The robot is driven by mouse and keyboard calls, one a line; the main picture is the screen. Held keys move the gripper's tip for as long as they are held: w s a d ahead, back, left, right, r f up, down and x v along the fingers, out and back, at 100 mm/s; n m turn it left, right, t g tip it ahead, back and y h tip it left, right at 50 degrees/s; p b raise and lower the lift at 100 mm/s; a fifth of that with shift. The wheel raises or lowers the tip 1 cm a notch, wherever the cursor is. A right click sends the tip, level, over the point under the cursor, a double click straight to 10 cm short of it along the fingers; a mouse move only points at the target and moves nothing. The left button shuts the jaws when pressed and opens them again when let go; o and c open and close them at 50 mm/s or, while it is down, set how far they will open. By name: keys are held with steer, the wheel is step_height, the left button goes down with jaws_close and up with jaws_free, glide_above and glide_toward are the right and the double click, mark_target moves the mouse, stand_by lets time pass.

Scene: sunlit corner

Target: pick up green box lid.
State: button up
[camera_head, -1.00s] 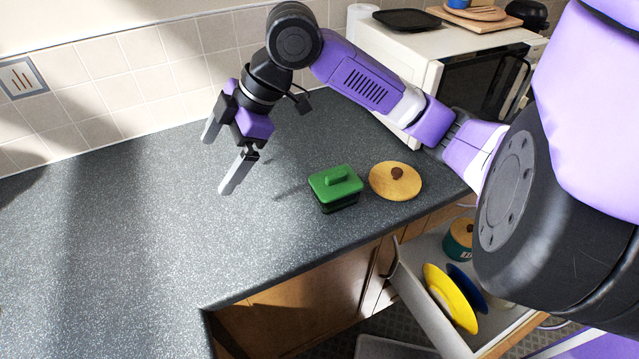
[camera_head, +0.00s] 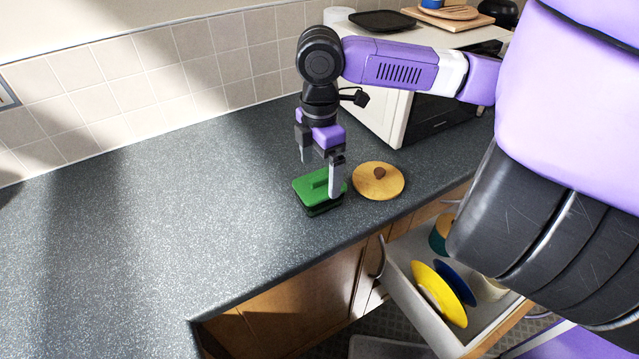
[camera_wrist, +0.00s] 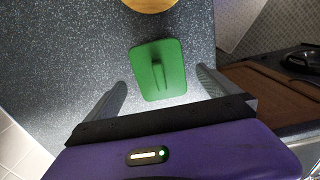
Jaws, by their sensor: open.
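The green box lid (camera_head: 308,188) has a raised bar handle and lies on a dark box (camera_head: 322,209) near the counter's front edge. In the wrist view the green lid (camera_wrist: 172,66) lies ahead of the fingers, roughly midway between their lines. My gripper (camera_head: 319,176) points down over the lid with its fingers apart and nothing between them. One finger hides part of the lid's right side in the head view. My gripper (camera_wrist: 161,88) also shows open in the wrist view. I cannot tell whether a fingertip touches the lid.
A round wooden lid with a brown knob (camera_head: 378,182) lies just right of the green lid. A white microwave (camera_head: 385,105) stands behind. An open drawer (camera_head: 415,318) below holds a yellow plate (camera_head: 440,290) and a blue plate (camera_head: 457,283). The counter (camera_head: 150,240) is clear to the left.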

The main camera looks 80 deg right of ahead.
steer(key=shift+f, duration=1.1)
steer(key=c, duration=1.4)
steer(key=shift+o, duration=0.2)
steer(key=shift+r, duration=0.1)
